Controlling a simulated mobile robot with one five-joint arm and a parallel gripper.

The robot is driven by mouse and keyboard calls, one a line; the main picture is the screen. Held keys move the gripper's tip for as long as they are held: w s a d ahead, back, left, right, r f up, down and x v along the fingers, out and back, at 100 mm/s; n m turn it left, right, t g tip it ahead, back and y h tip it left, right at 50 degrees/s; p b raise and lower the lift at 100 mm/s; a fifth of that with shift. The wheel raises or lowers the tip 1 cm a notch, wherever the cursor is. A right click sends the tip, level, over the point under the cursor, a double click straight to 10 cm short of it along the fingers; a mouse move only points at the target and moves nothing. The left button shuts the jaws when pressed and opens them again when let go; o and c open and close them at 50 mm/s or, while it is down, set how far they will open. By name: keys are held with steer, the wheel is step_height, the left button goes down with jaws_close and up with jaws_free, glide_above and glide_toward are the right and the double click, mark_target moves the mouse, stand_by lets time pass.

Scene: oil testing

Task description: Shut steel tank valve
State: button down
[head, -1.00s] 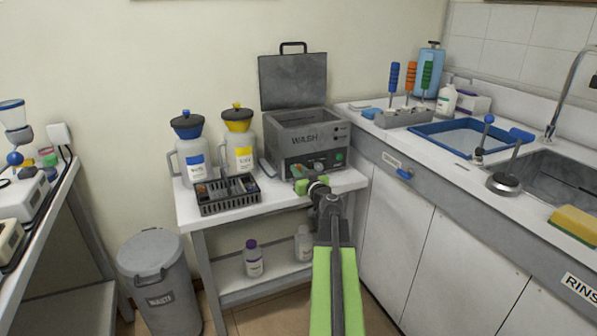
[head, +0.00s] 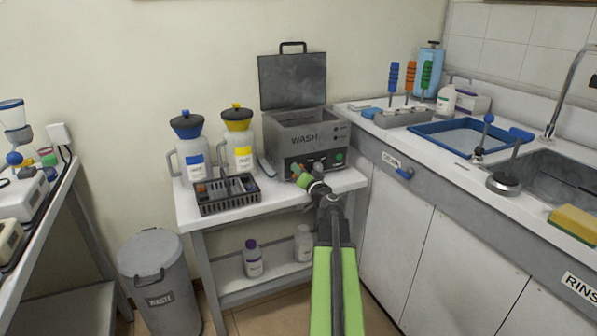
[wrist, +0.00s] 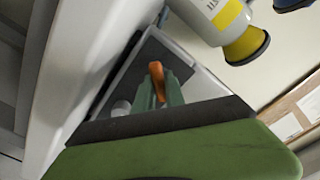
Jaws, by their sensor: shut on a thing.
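The steel wash tank (head: 308,139) stands with its lid raised on the small white table. Its valve is low on the front, mostly hidden behind my gripper (head: 304,178). My gripper's green fingers are at the tank's lower front, shut on the valve handle. In the wrist view, the orange valve handle (wrist: 156,72) shows at the green fingertips of my gripper (wrist: 158,92). The valve's body and the exact angle of the handle are hard to make out.
A black rack (head: 227,194), a blue-topped jug (head: 190,150) and a yellow-topped jug (head: 238,145) stand left of the tank. The sink counter (head: 438,150) is close on the right. A waste bin (head: 158,282) stands on the floor at the left.

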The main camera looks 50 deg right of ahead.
steer(key=m, duration=0.5)
steer(key=shift+s+f+m, duration=0.1)
steer(key=shift+f+m, duration=0.05)
steer(key=shift+m, duration=0.15)
steer(key=shift+f+m, duration=0.1)
steer(key=shift+m, duration=2.1)
steer(key=c, duration=1.4)
jaws_free()
